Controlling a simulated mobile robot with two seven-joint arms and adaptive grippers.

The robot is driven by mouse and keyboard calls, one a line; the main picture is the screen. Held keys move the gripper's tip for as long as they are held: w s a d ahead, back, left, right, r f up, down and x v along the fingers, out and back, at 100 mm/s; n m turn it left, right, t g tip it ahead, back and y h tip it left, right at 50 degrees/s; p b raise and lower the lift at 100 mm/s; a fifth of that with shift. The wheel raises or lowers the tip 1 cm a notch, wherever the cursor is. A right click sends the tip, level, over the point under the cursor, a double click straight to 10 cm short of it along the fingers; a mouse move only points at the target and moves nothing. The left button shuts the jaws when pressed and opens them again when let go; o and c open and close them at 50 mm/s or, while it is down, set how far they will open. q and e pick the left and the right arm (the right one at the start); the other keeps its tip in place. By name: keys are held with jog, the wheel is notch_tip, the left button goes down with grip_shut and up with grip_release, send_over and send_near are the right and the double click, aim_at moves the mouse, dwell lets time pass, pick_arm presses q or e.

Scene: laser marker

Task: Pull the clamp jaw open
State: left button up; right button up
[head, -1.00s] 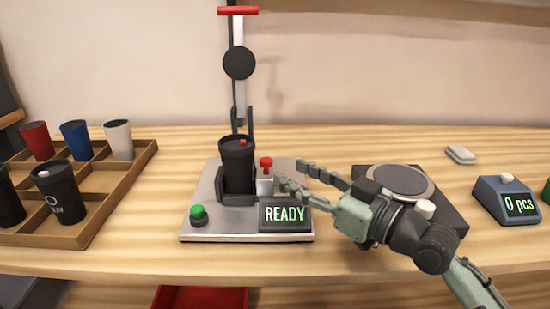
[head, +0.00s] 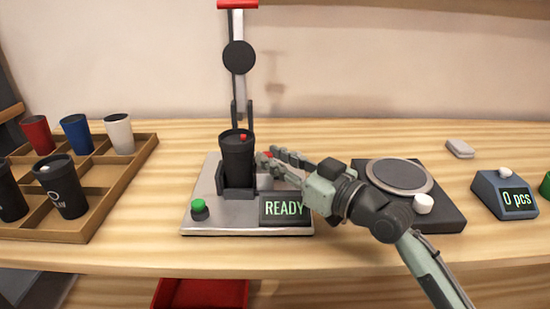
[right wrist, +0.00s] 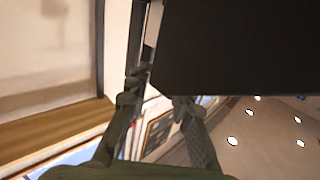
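The marking station has a grey metal base (head: 205,218) and a clamp jaw (head: 240,192), whose dark part sits around the foot of a black cup (head: 237,158). The cup stands upright and has a small red dot near its rim. A red-topped clamp knob (head: 267,154) is right of the cup, mostly hidden by my right gripper (head: 268,157). The fingers are apart, with the tips at the knob; I cannot tell whether they touch it. In the right wrist view the gripper (right wrist: 158,92) also shows parted fingers beside a large dark surface. My left gripper is not in view.
A green button (head: 198,206) and a READY display (head: 284,208) are on the base front. A red-handled column (head: 239,85) rises behind the cup. A wooden cup tray (head: 128,178) stands left. A round-topped dark pad (head: 447,209) and a counter (head: 502,196) are right.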

grip_shut()
jog(key=shift+d, duration=0.1)
jog(key=shift+d, duration=0.7)
jog(key=o, duration=0.8)
grip_release()
jog(key=shift+d, duration=0.1)
jog(key=shift+o, duration=0.2)
jog(key=v, duration=1.2)
